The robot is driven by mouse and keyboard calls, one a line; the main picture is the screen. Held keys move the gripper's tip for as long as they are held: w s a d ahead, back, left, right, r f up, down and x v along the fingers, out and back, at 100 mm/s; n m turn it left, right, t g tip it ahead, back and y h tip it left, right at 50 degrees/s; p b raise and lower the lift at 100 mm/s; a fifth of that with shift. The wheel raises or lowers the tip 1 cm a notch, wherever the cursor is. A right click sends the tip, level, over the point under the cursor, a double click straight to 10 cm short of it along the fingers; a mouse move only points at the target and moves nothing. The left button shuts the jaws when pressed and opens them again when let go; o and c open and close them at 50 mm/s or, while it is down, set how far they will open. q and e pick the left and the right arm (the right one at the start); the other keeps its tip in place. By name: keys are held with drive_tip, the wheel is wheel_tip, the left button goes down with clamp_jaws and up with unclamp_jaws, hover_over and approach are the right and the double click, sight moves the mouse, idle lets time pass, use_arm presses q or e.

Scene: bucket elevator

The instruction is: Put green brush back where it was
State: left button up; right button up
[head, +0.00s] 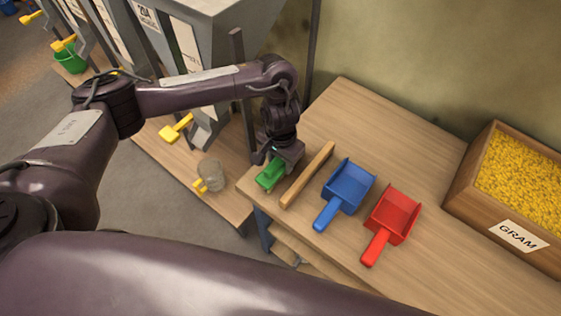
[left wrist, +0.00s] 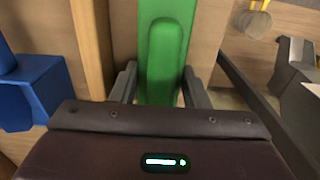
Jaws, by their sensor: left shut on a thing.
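The green brush (head: 269,175) is at the left end of the wooden table (head: 345,95), left of a wooden strip (head: 308,175). My left gripper (head: 279,160) points down over it and is shut on it. In the left wrist view the green brush (left wrist: 163,50) runs between the two fingers (left wrist: 160,88). Its underside is hidden, so I cannot tell whether it touches the table. My right gripper is not in view.
A blue scoop (head: 346,188) and a red scoop (head: 393,217) lie right of the strip. A box of yellow grain labelled GRAM (head: 515,235) stands at the right. A lower bench (head: 215,215) with a grey cylinder (head: 211,174) and metal hoppers (head: 215,20) is at the left.

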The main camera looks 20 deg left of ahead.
use_arm(q)
drive_tip(key=shift+f, duration=0.15)
drive_tip(key=o, duration=0.9)
drive_tip(key=shift+f, duration=0.1)
drive_tip(key=shift+o, duration=0.2)
wheel_tip(320, 180, up, 11)
drive_tip(key=p, duration=0.3)
drive_tip(key=shift+r, duration=0.7)
